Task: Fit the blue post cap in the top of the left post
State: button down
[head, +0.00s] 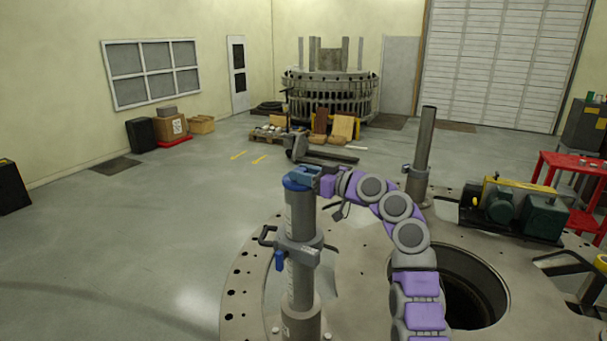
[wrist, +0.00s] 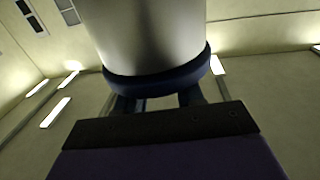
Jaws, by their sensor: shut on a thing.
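The left post (head: 300,222) is a grey upright cylinder with a side bracket and a blue handle. The blue post cap (head: 294,184) shows as a blue band at the post's top. My gripper (head: 303,171) is at the cap from above and is shut on it. In the wrist view the post (wrist: 150,35) is a wide pale cylinder, and the cap (wrist: 158,83) is a dark blue rim at its end. My fingers (wrist: 157,102) meet the rim. I see no clear gap between cap and post, but cannot tell how deep the cap sits.
A round opening (head: 470,290) is beside my arm. A green motor unit (head: 515,212) and a red cart (head: 560,165) stand at the right.

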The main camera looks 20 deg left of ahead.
jog(key=shift+f, duration=0.15)
jog(key=c, duration=1)
grip_release()
jog(key=shift+s+d+f+b, duration=0.15)
jog(key=shift+d+b, duration=0.4)
jog(key=shift+d, duration=0.35)
jog(key=shift+s+d+b, duration=0.3)
jog(key=shift+d+b, duration=0.05)
jog(key=shift+d, duration=1.15)
jog(key=shift+s+d+b, duration=0.3)
jog(key=shift+d+b, duration=0.1)
jog(key=shift+d, duration=1.15)
jog(key=shift+s+d+b, duration=0.3)
jog(key=shift+d+b, duration=0.05)
jog(key=shift+d, duration=1.15)
